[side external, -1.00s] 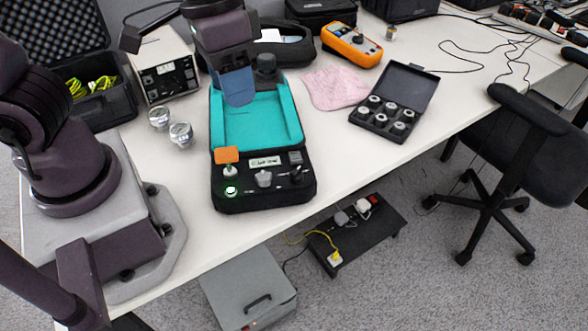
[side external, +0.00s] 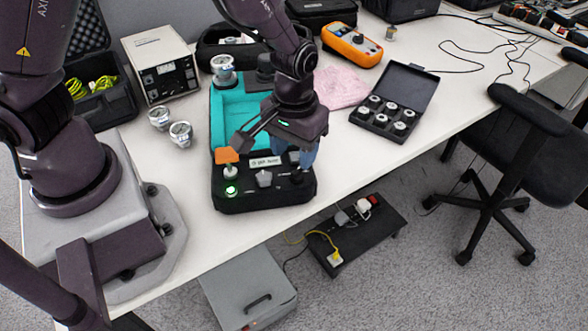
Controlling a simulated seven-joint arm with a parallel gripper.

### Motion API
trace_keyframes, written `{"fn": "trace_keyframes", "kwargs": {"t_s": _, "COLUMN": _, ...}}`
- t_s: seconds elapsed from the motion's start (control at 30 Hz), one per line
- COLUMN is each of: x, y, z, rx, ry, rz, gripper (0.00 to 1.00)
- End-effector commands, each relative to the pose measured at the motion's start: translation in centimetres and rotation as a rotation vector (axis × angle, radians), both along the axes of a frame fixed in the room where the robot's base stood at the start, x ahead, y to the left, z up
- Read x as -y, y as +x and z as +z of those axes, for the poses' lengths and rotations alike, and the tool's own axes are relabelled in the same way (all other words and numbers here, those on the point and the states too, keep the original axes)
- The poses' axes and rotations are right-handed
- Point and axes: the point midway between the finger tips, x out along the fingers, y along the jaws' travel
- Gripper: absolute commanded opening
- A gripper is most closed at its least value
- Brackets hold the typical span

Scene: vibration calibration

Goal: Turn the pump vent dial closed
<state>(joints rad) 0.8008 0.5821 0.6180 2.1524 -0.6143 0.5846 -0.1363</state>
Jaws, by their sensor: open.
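The pump unit is a black case (side external: 235,203) with a teal tray (side external: 228,115) and a front control panel. The panel carries an orange-topped lever (side external: 227,156), a green-lit button (side external: 231,189), a grey knob (side external: 264,178) in the middle and a black knob (side external: 297,178) at the right. I cannot read which control is the vent dial. My gripper (side external: 303,163) points down over the panel's right end, its blue fingers open just above or around the black knob. Contact cannot be told. The gripper body hides part of the tray and panel.
A round gauge (side external: 223,69) stands at the tray's back left. Two metal fittings (side external: 180,133) stand left of the unit. An open black case of fittings (side external: 384,118), a pink cloth (side external: 341,87) and an orange meter (side external: 352,44) lie to the right. The table front right is clear.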

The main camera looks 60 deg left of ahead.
Motion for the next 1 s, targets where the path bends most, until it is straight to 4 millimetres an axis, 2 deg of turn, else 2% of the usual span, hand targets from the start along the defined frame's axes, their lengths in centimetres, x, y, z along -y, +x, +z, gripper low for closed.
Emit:
{"fn": "trace_keyframes", "kwargs": {"t_s": 0.1, "x": -0.1, "y": -0.1, "z": -2.5, "rx": -0.004, "ry": 0.003, "rz": 0.002, "gripper": 0.47}}
{"fn": "trace_keyframes", "kwargs": {"t_s": 0.3, "x": -0.1, "y": 0.0, "z": -5.0, "rx": -0.001, "ry": 0.001, "rz": 0.0, "gripper": 0.47}}
{"fn": "trace_keyframes", "kwargs": {"t_s": 0.7, "x": 0.0, "y": 0.0, "z": -5.7, "rx": 0.0, "ry": -0.001, "rz": -0.002, "gripper": 0.47}}
{"fn": "trace_keyframes", "kwargs": {"t_s": 0.77, "x": 0.0, "y": 0.0, "z": -5.7, "rx": 0.0, "ry": -0.001, "rz": -0.002, "gripper": 0.36}}
{"fn": "trace_keyframes", "kwargs": {"t_s": 0.9, "x": 0.0, "y": 0.0, "z": -5.7, "rx": 0.0, "ry": -0.001, "rz": -0.002, "gripper": 0.04}}
{"fn": "trace_keyframes", "kwargs": {"t_s": 1.0, "x": 0.0, "y": 0.0, "z": -5.7, "rx": 0.0, "ry": -0.001, "rz": -0.001, "gripper": 0.04}}
